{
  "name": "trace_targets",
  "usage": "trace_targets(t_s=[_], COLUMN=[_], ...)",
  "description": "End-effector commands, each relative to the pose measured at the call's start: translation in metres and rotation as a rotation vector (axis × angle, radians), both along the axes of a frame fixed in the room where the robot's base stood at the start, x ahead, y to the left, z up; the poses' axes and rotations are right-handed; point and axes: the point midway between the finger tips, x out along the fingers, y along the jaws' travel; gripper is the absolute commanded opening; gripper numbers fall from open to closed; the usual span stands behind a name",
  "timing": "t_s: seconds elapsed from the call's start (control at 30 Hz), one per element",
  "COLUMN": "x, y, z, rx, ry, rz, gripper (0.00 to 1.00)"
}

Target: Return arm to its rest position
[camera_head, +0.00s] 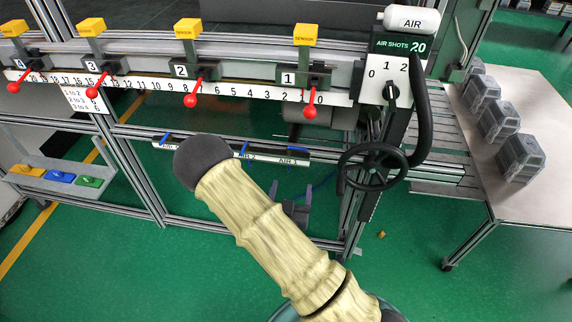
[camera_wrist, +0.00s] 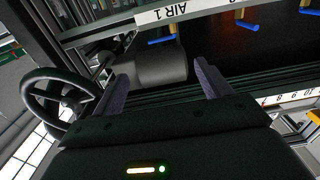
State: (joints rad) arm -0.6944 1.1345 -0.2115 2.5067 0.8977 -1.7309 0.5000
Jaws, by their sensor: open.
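My gripper (camera_wrist: 160,82) is open in the wrist view, its two dark purple-grey fingers apart with nothing between them. Beyond the fingers is a grey cylinder (camera_wrist: 160,68) under the machine. In the head view my gripper (camera_head: 296,210) shows small and dark below the AIR label rail, partly hidden behind my own arm. My arm, in a pale sleeve, crosses the middle of the head view, bent at a dark elbow. The gripper appears apart from the frame and the handwheel.
A black handwheel (camera_head: 374,167) stands right of my gripper. The numbered rail (camera_head: 240,90) carries several red levers. Foil trays (camera_head: 499,121) sit on a table (camera_head: 530,85) at right. Green floor (camera_head: 420,270) is mostly clear in front.

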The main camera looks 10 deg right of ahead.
Motion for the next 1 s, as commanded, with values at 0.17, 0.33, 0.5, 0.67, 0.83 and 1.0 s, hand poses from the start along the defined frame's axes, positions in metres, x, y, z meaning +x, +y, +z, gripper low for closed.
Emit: trace_targets(t_s=[0.17, 0.33, 0.5, 0.67, 0.83, 1.0], x=[0.0, 0.005, 0.014, 0.016, 0.009, -0.008], y=[0.0, -0.007, -0.018, -0.021, -0.019, -0.017], z=[0.0, 0.003, 0.007, 0.015, 0.033, 0.061], rx=[0.002, 0.048, 0.17, 0.285, 0.369, 0.41], ry=[0.002, 0.055, 0.219, 0.409, 0.599, 0.778], rz=[-0.001, -0.032, -0.087, -0.097, -0.059, 0.014], gripper=[0.77, 0.77, 0.77, 0.77, 0.77, 0.77])
